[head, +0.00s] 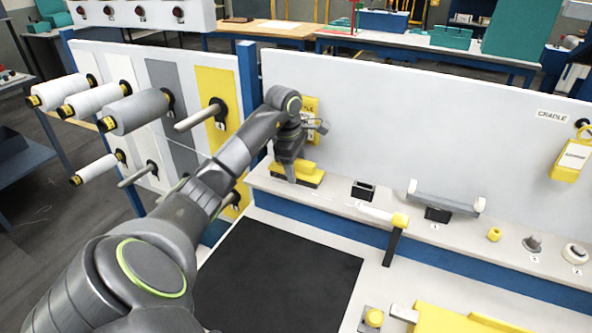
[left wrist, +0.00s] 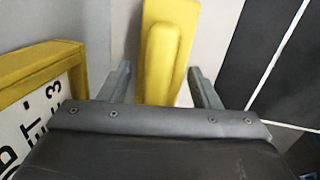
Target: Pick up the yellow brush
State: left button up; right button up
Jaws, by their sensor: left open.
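The yellow brush (head: 313,178) lies on the pale ledge at the foot of the white back panel in the head view. My left gripper (head: 290,176) points down over it and hides part of it. In the left wrist view the brush (left wrist: 164,45) is a yellow body with a raised rounded yellow ridge. It lies between the two spread fingers of my left gripper (left wrist: 163,82), with a visible gap on each side. The gripper is open and holds nothing. My right gripper is not in view.
A yellow-framed sign (left wrist: 40,75) stands close left of the left gripper. Along the ledge are a black block (head: 363,190), a grey cradle (head: 445,200) and a yellow-ended roller (head: 385,215). Spools (head: 135,110) on pegs stand left. A black mat (head: 285,275) is bare.

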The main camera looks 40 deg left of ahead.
pick_arm(q)
jog(key=c, duration=0.8)
jog(key=shift+r, duration=0.1)
